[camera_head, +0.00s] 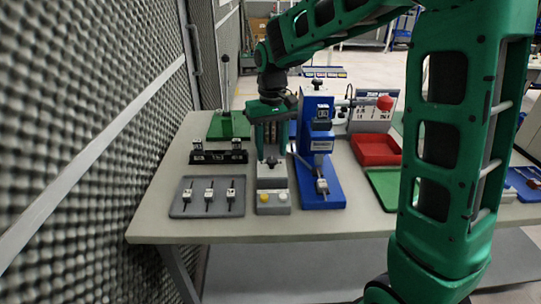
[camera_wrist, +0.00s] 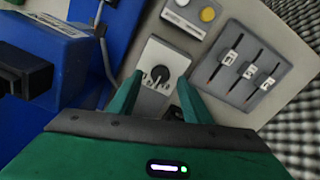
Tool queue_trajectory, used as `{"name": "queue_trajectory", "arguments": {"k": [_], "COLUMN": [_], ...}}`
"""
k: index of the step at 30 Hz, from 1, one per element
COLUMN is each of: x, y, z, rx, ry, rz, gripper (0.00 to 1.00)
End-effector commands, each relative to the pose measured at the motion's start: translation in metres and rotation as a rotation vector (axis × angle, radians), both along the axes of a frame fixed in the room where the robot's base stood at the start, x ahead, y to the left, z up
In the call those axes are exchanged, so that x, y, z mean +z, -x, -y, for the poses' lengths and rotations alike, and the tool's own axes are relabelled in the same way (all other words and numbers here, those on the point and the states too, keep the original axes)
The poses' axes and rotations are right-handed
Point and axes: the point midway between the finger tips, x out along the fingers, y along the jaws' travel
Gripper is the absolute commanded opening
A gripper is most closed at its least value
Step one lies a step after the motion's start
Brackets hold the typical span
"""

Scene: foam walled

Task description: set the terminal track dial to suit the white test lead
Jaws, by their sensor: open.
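The dial (camera_wrist: 158,75) is a round black knob on a pale plate with small marks around it. In the wrist view it lies between my open fingertips (camera_wrist: 159,82); I cannot tell whether they touch it, and the marks are too small to read. In the head view my gripper (camera_head: 270,155) points down over the grey unit (camera_head: 272,183) and hides the knob. I cannot tell which is the white test lead.
A blue press (camera_head: 319,140) stands close on the right, with a small white-blocked piece (camera_head: 321,185) at its front. White and yellow buttons (camera_head: 284,197) sit on the grey unit's front. A black rack (camera_head: 218,156) stands behind the tray. Red (camera_head: 376,149) and green (camera_head: 385,188) trays lie further right.

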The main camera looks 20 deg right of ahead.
Motion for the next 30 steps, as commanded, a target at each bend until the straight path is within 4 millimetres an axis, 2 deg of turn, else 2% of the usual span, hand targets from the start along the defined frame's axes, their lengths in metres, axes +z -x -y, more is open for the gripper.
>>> {"name": "queue_trajectory", "arguments": {"k": [6, 12, 18, 30], "x": [0.044, 0.071, 0.082, 0.082], "y": [-0.001, -0.001, -0.001, -0.001], "z": [0.0, 0.0, 0.0, 0.0], "rx": [-0.001, -0.001, -0.001, -0.001], "ry": [0.0, 0.0, 0.0, 0.0], "rz": [0.005, 0.002, 0.0, 0.0], "gripper": [0.45, 0.45, 0.45, 0.45]}}
